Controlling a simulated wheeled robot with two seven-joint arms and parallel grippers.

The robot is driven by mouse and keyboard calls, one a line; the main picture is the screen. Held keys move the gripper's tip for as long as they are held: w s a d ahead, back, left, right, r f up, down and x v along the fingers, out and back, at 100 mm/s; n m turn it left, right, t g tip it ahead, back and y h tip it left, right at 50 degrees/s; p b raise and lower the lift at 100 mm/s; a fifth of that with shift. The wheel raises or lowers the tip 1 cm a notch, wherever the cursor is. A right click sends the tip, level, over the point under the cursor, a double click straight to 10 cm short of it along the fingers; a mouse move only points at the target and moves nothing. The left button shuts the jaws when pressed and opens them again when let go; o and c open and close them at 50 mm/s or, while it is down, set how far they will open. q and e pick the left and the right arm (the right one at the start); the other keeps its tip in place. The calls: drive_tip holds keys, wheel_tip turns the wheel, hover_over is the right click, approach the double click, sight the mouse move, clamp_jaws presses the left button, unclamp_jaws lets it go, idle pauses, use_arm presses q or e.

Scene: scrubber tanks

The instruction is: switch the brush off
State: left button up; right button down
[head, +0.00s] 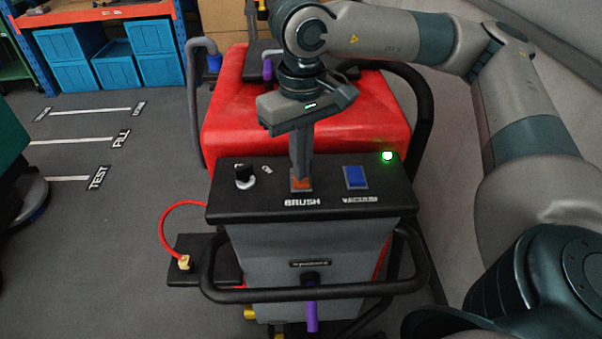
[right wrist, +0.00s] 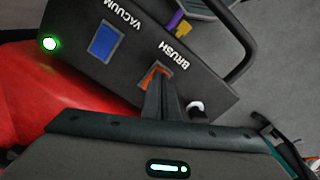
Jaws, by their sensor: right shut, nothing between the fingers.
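The orange brush switch (head: 302,184) sits on the dark control panel (head: 268,203) of the red scrubber, above the label BRUSH. It also shows in the right wrist view (right wrist: 152,76). My right gripper (head: 301,178) is shut and empty, pointing down with its fingertips at the switch and covering part of it. In the right wrist view the fingertips (right wrist: 157,84) overlap the switch's edge; I cannot tell whether they press it. The switch's tilt is hidden. My left gripper is not in view.
The blue vacuum switch (head: 355,177) is right of the brush switch, with a lit green lamp (head: 387,156) above it. A black handlebar (head: 310,295) runs across the front. Open floor lies to the left.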

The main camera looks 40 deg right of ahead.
drive_tip(key=shift+s+d+f+b, duration=0.15)
drive_tip(key=shift+d+f+b, duration=0.15)
drive_tip(key=shift+f+b, duration=0.3)
